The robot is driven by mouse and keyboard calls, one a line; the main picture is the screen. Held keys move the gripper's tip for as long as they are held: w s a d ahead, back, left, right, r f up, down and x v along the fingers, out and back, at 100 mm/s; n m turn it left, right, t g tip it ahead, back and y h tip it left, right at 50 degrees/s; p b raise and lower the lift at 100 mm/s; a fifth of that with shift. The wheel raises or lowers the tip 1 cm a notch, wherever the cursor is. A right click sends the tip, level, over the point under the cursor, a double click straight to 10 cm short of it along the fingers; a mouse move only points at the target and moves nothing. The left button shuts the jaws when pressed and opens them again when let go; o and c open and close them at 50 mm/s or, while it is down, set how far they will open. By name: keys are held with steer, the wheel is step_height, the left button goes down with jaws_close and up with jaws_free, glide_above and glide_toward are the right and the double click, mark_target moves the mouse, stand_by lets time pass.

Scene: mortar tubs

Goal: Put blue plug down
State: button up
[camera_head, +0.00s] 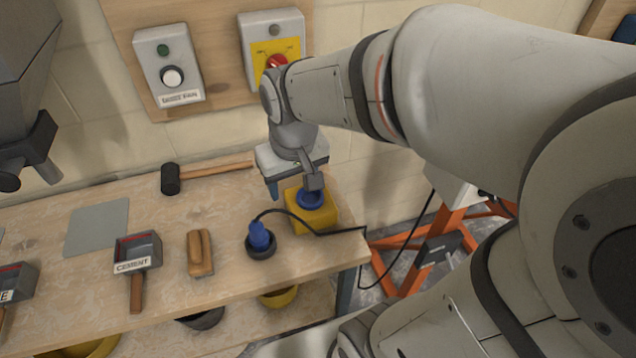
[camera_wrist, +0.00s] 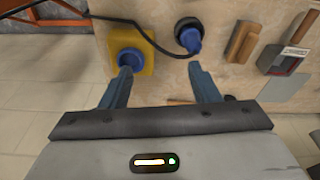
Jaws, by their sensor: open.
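The blue plug (camera_head: 261,238) stands in a round black base on the wooden bench, with a black cable running from it. It also shows in the wrist view (camera_wrist: 190,40). A yellow block with a blue round socket (camera_head: 311,212) sits to its right near the bench's right end; it shows at the left in the wrist view (camera_wrist: 132,55). My gripper (camera_head: 293,188) is above the bench by the yellow block. In the wrist view its fingers (camera_wrist: 163,80) are apart with nothing between them. The gripper partly hides the yellow block in the head view.
A cement scoop (camera_head: 137,255), a wooden float (camera_head: 200,253), a grey sheet (camera_head: 97,228) and a black mallet (camera_head: 171,179) lie on the bench. Switch boxes (camera_head: 168,67) hang on the wall board behind. The cable drops over the bench's right edge beside an orange stand (camera_head: 440,245).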

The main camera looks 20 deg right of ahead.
steer(key=s+d+r+m+t, duration=0.1)
steer(key=s+d, duration=0.3)
steer(key=s, duration=0.2)
steer(key=shift+r, duration=0.4)
steer(key=shift+c, duration=0.3)
